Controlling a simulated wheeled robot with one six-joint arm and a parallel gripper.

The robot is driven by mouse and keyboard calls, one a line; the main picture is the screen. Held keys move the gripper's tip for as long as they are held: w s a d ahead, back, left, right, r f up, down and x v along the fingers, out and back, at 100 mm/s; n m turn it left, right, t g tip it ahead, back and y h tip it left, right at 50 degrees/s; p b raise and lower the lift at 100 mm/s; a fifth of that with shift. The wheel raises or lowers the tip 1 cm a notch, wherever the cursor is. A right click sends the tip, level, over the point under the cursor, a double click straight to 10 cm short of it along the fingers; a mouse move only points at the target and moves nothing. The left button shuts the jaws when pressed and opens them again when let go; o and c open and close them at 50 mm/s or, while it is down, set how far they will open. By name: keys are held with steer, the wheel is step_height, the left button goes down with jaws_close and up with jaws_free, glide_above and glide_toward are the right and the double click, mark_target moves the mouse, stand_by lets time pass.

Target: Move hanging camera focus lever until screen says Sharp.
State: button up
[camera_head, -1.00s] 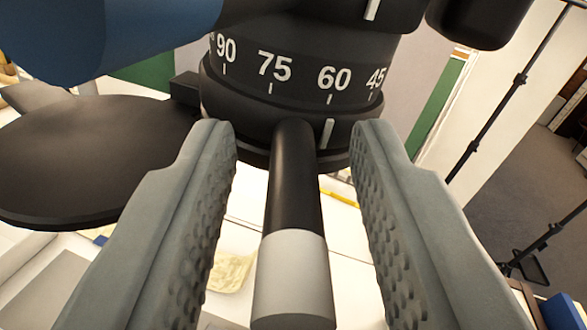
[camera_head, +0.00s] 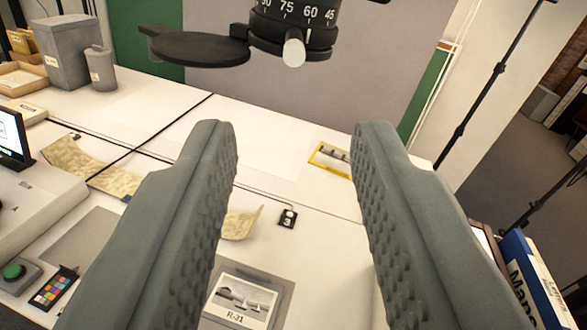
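The hanging camera's black lens ring (camera_head: 292,28) shows at the top, with white numbers including 75, 60 and 45. Its focus lever (camera_head: 294,52) points toward me, and its pale tip shows end-on. The white index mark sits just below the 60. A flat black disc (camera_head: 200,49) juts out left of the lens. My gripper (camera_head: 296,135) is open and empty, well below and in front of the lever, touching nothing. A screen (camera_head: 11,136) is cut off at the left edge; its text is too small to read.
The white table (camera_head: 140,110) holds curled parchment (camera_head: 85,168), a photo card marked R-31 (camera_head: 240,301), a color chart (camera_head: 52,288), a green button (camera_head: 14,271) and a small tag marked 3 (camera_head: 287,218). Grey containers (camera_head: 65,55) stand back left. Books (camera_head: 530,280) and a thin stand (camera_head: 490,95) are at right.

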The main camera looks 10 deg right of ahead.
steer(key=shift+s, duration=0.9)
steer(key=w+a+f+m+g+h, duration=0.1)
steer(key=w+a+f+m+g, duration=0.1)
steer(key=a+f, duration=0.75)
steer(key=w+a+f+m+g+h, duration=0.15)
steer(key=a+f, duration=0.25)
steer(key=a, duration=1)
steer(key=s+a+f+t+y, duration=0.1)
steer(key=s+a+f, duration=0.4)
steer(key=a, duration=0.5)
steer(key=s+a+f+t+y, duration=0.1)
steer(key=s+a+f+t, duration=0.1)
steer(key=s+a+f, duration=0.4)
steer(key=s+a+n, duration=0.1)
steer(key=a, duration=0.3)
steer(key=shift+s+a, duration=0.15)
steer(key=shift+s, duration=0.2)
